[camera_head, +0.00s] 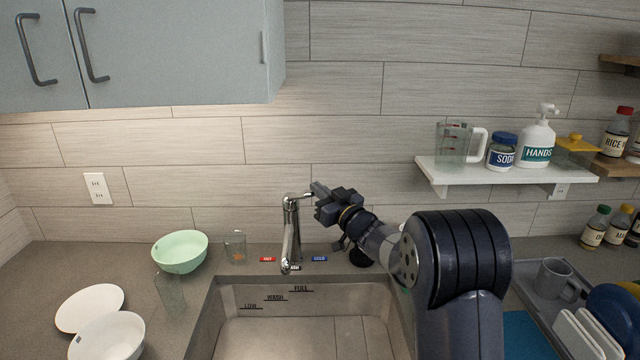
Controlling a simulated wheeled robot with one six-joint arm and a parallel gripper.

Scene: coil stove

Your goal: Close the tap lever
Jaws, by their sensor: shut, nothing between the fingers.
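The chrome tap (291,235) stands behind the sink, its spout pointing down toward the basin. Its lever (298,196) is at the top of the tap and points to the right. My gripper (314,190) is shut and empty, with its tips at the right end of the lever. I cannot tell whether the tips touch the lever. No water stream is visible below the spout. Red (267,260) and blue (320,259) labels lie on either side of the tap's foot.
The sink (300,335) has level marks on its back wall. A green bowl (180,251), glasses and white dishes stand left. A dish rack (545,290) is at right. A wall shelf (505,172) with a jug and bottles hangs right of my gripper. A cabinet (180,55) hangs upper left.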

